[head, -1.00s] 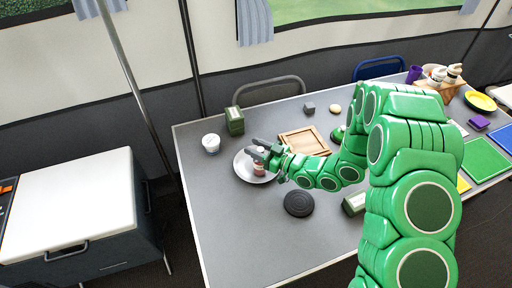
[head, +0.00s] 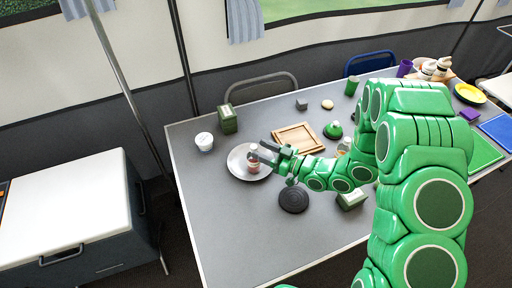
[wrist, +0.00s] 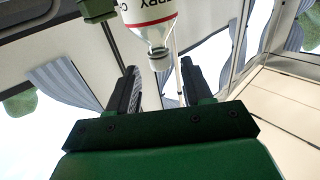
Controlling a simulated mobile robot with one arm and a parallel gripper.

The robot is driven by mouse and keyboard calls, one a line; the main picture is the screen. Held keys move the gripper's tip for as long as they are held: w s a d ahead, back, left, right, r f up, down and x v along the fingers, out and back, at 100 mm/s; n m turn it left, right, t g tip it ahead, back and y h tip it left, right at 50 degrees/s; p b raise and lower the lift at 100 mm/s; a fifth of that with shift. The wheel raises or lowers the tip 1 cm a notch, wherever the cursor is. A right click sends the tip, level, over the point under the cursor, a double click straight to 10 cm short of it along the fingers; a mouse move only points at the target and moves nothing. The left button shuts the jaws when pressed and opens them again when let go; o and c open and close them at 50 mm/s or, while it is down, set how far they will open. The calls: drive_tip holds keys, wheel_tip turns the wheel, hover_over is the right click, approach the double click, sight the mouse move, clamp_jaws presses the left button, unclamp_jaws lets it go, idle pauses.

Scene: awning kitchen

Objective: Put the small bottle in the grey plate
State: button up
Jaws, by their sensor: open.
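The small bottle (head: 253,165), clear with a white and red label, stands upright on the light grey plate (head: 236,168) near the table's left side. In the wrist view the bottle (wrist: 149,22) shows at the top edge, partly cut off, beyond my fingertips and apart from them. My gripper (head: 268,153) is open and empty just right of the bottle, over the plate's right side. Its two dark fingers show spread apart in the wrist view (wrist: 160,85).
A white cup (head: 204,142) and a green box (head: 228,119) stand behind the plate. A wooden tray (head: 279,138) lies right of it. A dark round disc (head: 293,200) lies in front of my gripper. The table's front left is clear.

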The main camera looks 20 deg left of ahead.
drive_tip(key=d, duration=0.6)
drive_tip(key=shift+s+d, duration=0.25)
drive_tip(key=shift+s, duration=0.1)
drive_tip(key=shift+o, duration=0.3)
